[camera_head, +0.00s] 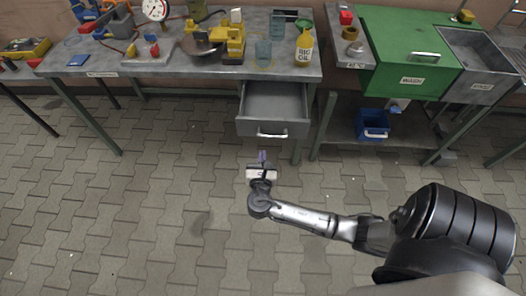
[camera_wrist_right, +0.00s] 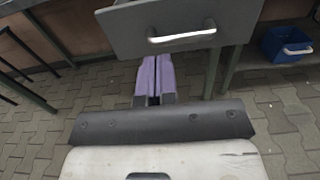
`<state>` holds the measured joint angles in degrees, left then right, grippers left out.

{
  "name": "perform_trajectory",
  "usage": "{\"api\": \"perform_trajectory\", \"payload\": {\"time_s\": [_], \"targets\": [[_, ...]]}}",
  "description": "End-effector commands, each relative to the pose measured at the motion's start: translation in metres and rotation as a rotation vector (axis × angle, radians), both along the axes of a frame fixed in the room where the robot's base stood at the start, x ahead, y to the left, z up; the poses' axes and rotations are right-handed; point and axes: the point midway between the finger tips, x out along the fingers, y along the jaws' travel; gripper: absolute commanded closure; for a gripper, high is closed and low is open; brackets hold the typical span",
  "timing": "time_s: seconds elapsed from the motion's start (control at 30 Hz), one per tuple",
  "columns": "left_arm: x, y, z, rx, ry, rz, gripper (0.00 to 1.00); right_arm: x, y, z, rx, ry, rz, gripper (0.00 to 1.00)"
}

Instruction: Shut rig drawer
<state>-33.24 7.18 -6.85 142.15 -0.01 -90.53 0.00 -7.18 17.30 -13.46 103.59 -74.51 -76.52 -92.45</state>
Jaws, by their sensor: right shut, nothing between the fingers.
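The rig drawer (camera_head: 273,108) is a grey drawer under the right end of the workbench. It stands pulled out and its inside looks empty. Its front with a pale bar handle (camera_head: 272,134) faces me. My right gripper (camera_head: 262,155) is in front of and below the drawer front, with its purple fingers shut and empty. In the right wrist view the fingers (camera_wrist_right: 154,80) point at the lower edge of the drawer front (camera_wrist_right: 185,25), below the handle (camera_wrist_right: 182,35). I cannot tell whether they touch it. My left gripper is not in view.
The workbench (camera_head: 110,68) holds a gauge, yellow parts, glass beakers and an oil bottle (camera_head: 304,47). To the right stand a green washer (camera_head: 415,50) and a sink, with a blue bucket (camera_head: 372,125) below. The paved floor in front is clear.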

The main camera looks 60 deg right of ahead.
Motion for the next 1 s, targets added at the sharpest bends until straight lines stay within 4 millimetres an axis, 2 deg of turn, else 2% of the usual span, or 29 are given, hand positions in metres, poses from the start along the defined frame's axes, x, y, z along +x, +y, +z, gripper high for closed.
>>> {"api": "perform_trajectory", "payload": {"time_s": [0.2, 0.5, 0.73, 1.0], "targets": [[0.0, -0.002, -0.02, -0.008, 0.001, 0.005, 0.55, 0.021, -0.037, -0.003, -0.003, -0.004, -0.002, 1.0], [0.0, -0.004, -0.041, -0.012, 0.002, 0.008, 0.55, 0.046, -0.08, -0.003, -0.001, -0.005, -0.002, 1.0], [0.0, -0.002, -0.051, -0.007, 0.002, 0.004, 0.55, 0.057, -0.099, -0.001, 0.0, -0.004, -0.002, 1.0], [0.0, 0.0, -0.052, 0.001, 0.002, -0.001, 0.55, 0.06, -0.104, 0.0, 0.002, -0.002, -0.001, 1.0]]}}
